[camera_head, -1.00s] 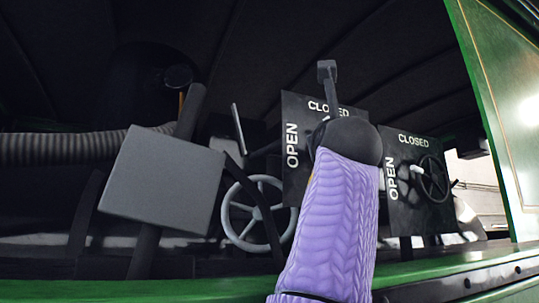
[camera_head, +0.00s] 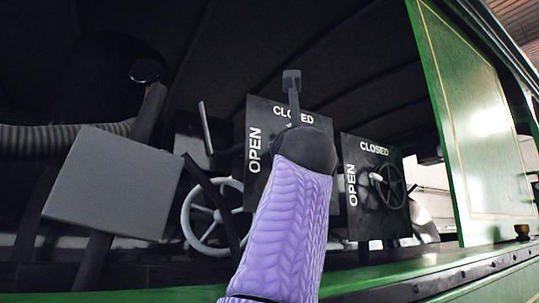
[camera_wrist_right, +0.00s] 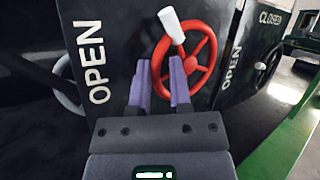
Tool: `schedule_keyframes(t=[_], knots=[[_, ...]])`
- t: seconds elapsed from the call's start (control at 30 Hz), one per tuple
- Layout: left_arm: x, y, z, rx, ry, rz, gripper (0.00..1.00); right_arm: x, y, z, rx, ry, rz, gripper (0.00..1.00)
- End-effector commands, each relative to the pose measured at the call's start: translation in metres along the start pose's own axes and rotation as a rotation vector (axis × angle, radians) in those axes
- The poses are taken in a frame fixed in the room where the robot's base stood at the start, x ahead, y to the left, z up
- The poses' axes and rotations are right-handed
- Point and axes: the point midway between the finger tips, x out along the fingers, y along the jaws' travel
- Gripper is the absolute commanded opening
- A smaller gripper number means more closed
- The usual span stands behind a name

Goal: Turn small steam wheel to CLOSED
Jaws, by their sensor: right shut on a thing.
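A red wheel (camera_wrist_right: 206,62) with a white handle (camera_wrist_right: 171,25) is mounted on a dark plate (camera_wrist_right: 110,25) marked OPEN. The handle points up and slightly left in the wrist view. My right gripper (camera_wrist_right: 160,66) is shut on the red wheel at the left part of its rim, below the handle. In the head view my purple right arm hides this wheel and the gripper, and the plate (camera_head: 257,112) shows OPEN and CLOSED around it. A second plate (camera_head: 360,215) to the right carries a dark wheel (camera_head: 397,188) with a pale handle. My left gripper is not in view.
A larger grey spoked wheel (camera_head: 188,229) stands left of the plates. A grey box-like panel (camera_head: 112,183) and a ribbed hose (camera_head: 45,139) are farther left. A green ledge (camera_head: 440,258) runs along the front, and a green panel (camera_head: 480,130) stands at the right.

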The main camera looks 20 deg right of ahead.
Motion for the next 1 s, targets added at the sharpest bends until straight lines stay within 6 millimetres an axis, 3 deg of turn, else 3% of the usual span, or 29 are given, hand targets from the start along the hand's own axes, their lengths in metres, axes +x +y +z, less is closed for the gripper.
schedule_keyframes(t=[0.43, 1.0], knots=[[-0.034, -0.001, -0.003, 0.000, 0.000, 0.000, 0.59, 0.006, -0.004, 0.017, 0.225, 0.152, -0.058, 0.00], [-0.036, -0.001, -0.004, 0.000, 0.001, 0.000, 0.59, 0.012, -0.012, 0.024, 0.476, 0.320, -0.126, 0.00]])
